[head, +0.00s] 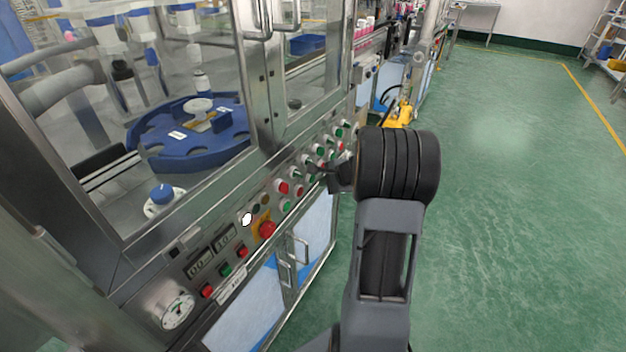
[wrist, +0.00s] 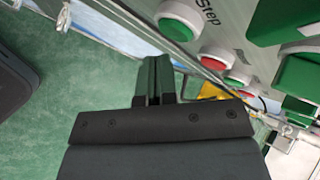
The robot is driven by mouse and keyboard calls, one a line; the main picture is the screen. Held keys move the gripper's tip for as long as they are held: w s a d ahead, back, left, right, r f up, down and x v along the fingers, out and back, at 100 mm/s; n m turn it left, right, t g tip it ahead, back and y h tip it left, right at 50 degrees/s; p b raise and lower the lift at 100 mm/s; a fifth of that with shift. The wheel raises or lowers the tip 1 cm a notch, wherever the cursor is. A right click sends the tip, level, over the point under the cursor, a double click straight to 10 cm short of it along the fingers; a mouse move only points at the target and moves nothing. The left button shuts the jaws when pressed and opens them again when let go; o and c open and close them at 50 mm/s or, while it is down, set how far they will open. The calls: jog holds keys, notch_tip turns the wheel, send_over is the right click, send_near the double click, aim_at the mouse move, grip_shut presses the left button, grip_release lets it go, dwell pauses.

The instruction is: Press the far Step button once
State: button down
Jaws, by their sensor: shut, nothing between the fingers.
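The machine's sloping control panel (head: 215,285) carries several red and green buttons in the head view. My gripper (head: 313,167) is close to the far part of this row, and hides some buttons there. In the wrist view, my gripper's fingers (wrist: 153,78) are shut and empty. A green button (wrist: 180,18) with a white collar and the word "Step" beside it lies up and right of the fingertips, apart from them in the picture. A red button (wrist: 216,58) and a smaller green button (wrist: 238,77) are farther right. I cannot tell whether this is the far Step button.
A red emergency button (head: 267,230) on yellow, displays and a gauge (head: 177,311) sit on the near panel. Glass doors above enclose a blue turntable (head: 190,150). A yellow device (head: 403,113) stands beyond the arm. Green floor (head: 510,220) on the right is clear.

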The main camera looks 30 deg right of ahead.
jog(key=shift+w, duration=0.15)
dwell(0.4)
jog(key=shift+w+a, duration=0.2)
